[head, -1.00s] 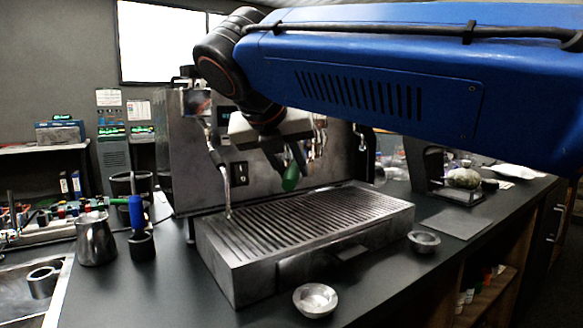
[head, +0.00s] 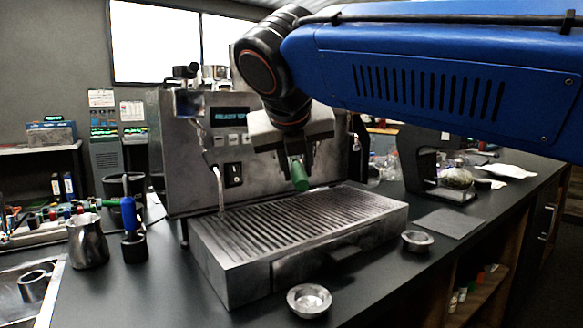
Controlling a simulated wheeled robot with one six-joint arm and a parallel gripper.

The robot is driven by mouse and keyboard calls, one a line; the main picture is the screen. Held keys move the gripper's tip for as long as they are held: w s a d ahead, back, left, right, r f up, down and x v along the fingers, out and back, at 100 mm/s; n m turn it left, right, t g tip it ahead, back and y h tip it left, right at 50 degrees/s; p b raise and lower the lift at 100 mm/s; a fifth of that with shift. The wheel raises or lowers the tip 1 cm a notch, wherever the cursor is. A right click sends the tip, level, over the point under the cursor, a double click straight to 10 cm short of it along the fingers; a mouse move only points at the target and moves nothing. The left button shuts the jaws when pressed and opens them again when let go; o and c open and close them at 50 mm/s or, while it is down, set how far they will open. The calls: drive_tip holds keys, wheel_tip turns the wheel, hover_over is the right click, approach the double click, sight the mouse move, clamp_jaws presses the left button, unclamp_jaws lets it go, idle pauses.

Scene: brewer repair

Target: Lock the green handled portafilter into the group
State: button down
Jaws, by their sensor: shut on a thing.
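The green handle (head: 299,173) of the portafilter shows below my gripper (head: 296,160), in front of the espresso machine (head: 180,150) and above its drip tray. My gripper is shut on this handle, which points down and toward the camera. The portafilter's basket and the group are hidden behind my gripper and wrist, so I cannot tell whether the portafilter sits in the group.
The slatted drip tray (head: 300,225) juts out below. A steam wand (head: 218,185) hangs to the left. A steel pitcher (head: 87,240) and a blue-handled tool (head: 131,225) stand at left. Small metal bowls (head: 309,300) (head: 417,241) sit in front and at right.

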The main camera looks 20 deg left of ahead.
drive_tip(key=d+n+y, duration=0.1)
drive_tip(key=w+d+n+y, duration=0.1)
drive_tip(key=n, duration=0.1)
drive_tip(key=shift+w+d+g+y, duration=0.15)
drive_tip(key=shift+d+g+y, duration=0.15)
drive_tip(key=shift+d+g, duration=0.1)
idle(0.5)
